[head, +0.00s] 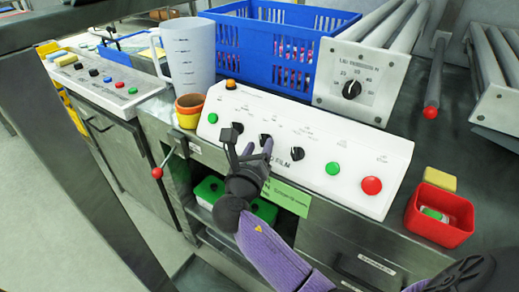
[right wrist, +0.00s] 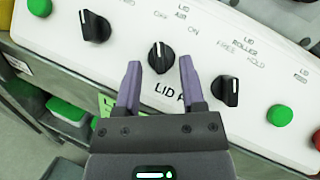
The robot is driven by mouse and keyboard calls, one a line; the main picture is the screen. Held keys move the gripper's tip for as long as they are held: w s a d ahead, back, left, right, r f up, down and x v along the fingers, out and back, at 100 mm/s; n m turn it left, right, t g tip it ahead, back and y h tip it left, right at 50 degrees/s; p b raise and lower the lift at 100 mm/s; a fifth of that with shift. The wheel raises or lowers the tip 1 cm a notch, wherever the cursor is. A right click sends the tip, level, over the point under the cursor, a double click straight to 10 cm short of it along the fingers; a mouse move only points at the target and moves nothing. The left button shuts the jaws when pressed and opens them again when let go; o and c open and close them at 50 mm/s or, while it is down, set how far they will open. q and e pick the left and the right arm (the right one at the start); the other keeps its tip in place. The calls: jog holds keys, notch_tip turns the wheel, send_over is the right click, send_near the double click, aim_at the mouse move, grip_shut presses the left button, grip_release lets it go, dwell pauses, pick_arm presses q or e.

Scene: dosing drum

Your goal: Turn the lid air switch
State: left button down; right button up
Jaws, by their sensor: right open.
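The lid air switch (right wrist: 161,57) is a round black knob on a white sloped control panel (right wrist: 50,50). Its white mark points up in the right wrist view, toward the OFF label. In the head view the knob (head: 265,140) is partly hidden by my gripper. My right gripper (head: 250,143) is open, with its two purple fingers either side of the knob's lower part. I see a gap on both sides; the depth to the knob is hard to tell. My left gripper is not in view.
Black knobs sit to the left (right wrist: 95,26) and right (right wrist: 228,92) of the switch. A green button (head: 333,168) and red button (head: 372,185) lie further right. A blue crate (head: 265,45) and white jug (head: 187,55) stand behind; a red bin (head: 438,215) is at right.

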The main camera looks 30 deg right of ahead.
jog(key=shift+w+d, duration=0.5)
jog(key=shift+d, duration=0.05)
grip_shut()
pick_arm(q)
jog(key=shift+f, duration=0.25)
